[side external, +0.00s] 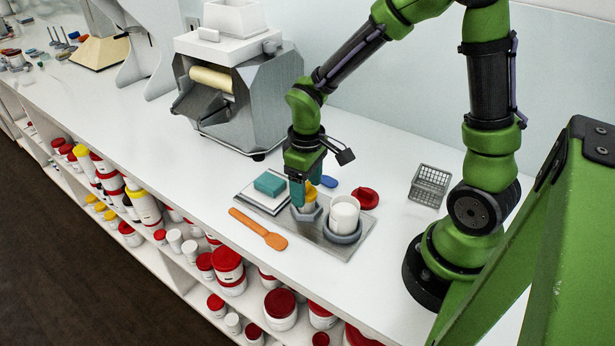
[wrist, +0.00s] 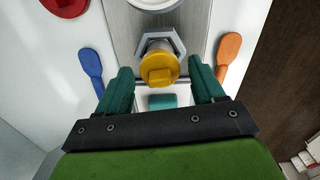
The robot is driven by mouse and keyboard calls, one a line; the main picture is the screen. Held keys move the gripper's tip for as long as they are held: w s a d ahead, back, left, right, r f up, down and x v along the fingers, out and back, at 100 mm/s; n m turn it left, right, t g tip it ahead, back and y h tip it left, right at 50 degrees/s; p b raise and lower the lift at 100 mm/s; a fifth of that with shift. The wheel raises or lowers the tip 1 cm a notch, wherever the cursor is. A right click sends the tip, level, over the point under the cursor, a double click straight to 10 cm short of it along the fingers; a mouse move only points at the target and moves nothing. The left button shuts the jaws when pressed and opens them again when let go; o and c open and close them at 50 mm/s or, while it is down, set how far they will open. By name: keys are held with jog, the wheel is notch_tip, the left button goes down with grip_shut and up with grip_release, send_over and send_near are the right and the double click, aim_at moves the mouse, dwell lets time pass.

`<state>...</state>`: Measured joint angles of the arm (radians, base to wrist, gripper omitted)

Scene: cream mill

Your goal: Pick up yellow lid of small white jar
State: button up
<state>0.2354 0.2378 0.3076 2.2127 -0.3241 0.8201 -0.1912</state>
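The yellow lid (wrist: 159,69) sits on the small jar, which stands in a grey hexagonal holder (wrist: 177,44) on a metal tray. In the side view the yellow lid (side external: 311,190) shows partly, behind my fingers. My gripper (wrist: 160,78) has its two teal fingers apart, one on each side of the lid, with gaps visible between fingers and lid. In the side view my gripper (side external: 300,196) points down at the jar. The jar's white body is mostly hidden under the lid and behind the fingers.
A larger white jar (side external: 344,212) stands on the metal tray (side external: 338,248), right of the small jar. Around it are an orange spatula (side external: 258,228), a teal block (side external: 269,183), a blue spatula (side external: 329,182), a red lid (side external: 366,198) and a wire basket (side external: 430,185). A roller mill (side external: 240,100) stands behind.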

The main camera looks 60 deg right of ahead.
aim_at(307, 184)
jog(key=c, duration=0.8)
jog(key=shift+r, duration=0.15)
jog(key=shift+r, duration=5.85)
jog(key=shift+r, duration=1.5)
